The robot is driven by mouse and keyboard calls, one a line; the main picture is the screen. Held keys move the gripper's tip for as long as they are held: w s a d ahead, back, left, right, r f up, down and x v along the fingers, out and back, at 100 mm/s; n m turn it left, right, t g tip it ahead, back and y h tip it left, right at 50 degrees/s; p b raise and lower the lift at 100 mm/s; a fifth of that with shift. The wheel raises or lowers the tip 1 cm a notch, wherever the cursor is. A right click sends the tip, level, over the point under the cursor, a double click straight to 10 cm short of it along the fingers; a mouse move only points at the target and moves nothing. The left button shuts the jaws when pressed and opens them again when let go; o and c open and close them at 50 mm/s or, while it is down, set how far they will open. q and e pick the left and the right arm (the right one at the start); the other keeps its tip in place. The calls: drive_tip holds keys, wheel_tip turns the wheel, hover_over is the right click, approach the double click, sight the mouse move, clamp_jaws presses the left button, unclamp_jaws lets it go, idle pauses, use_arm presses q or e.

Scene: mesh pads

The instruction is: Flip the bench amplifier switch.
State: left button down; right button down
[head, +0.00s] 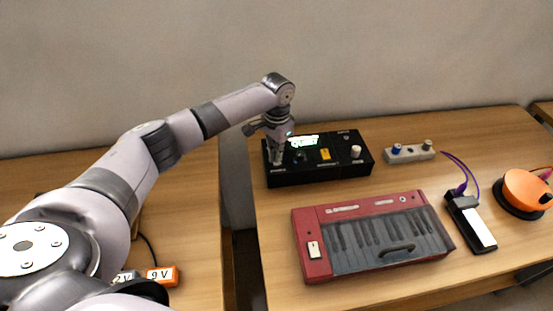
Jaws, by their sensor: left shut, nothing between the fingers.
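A black box-shaped device (318,174), which looks like the bench amplifier, sits at the back left of the right-hand table. It has a lit display, a small yellow-orange piece (325,154) and a pale knob (356,151) on its top. My left gripper (278,160) points down over the left end of the device, shut and empty. It hides part of the device's top there. I cannot tell whether the fingertips touch it. The switch is too small to make out surely. My right gripper is not in view.
A red keyboard (308,264) lies in front of the device. To the right are a small grey box with knobs (410,153), a black-and-white device with a purple cable (478,228) and an orange round object (525,189). A gap separates the two tables.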

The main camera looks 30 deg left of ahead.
use_arm(q)
drive_tip(key=shift+s+f, duration=0.15)
drive_tip(key=shift+f, duration=0.6)
wheel_tip(320, 180, up, 2)
drive_tip(key=shift+p, duration=1)
wheel_tip(320, 180, up, 5)
drive_tip(key=p, duration=0.5)
drive_tip(key=shift+r+p, duration=0.1)
drive_tip(key=shift+p, duration=0.3)
